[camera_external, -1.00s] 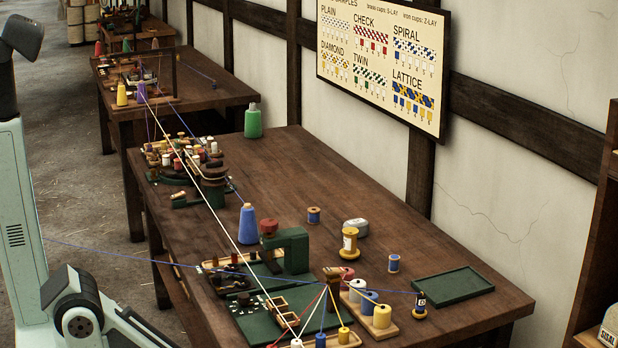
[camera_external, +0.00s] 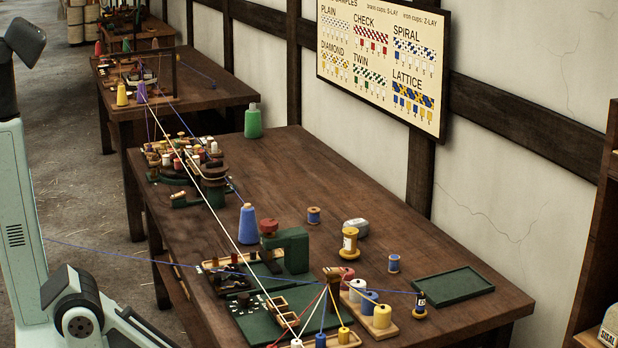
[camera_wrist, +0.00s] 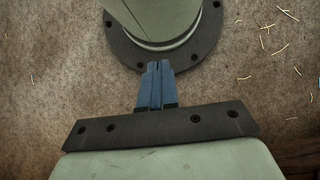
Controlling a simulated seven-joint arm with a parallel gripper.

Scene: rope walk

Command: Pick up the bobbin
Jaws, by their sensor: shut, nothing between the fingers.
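Several bobbins stand on the long wooden table in the external view, and I cannot tell which one is meant. A wooden rack (camera_external: 368,323) at the front holds white, blue and yellow spools. My gripper (camera_wrist: 158,66) shows in the wrist view with its blue fingers shut and empty. It points at the floor beside my own base, away from the table. The external view does not show the fingers.
A dark green tray (camera_external: 452,286) lies empty at the table's right. A green machine (camera_external: 290,248), a blue cone (camera_external: 248,224) and a grey-white object (camera_external: 355,226) stand nearby. Threads (camera_external: 242,238) stretch above the table. The table's back middle is clear. A shelf (camera_external: 600,230) stands at the right.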

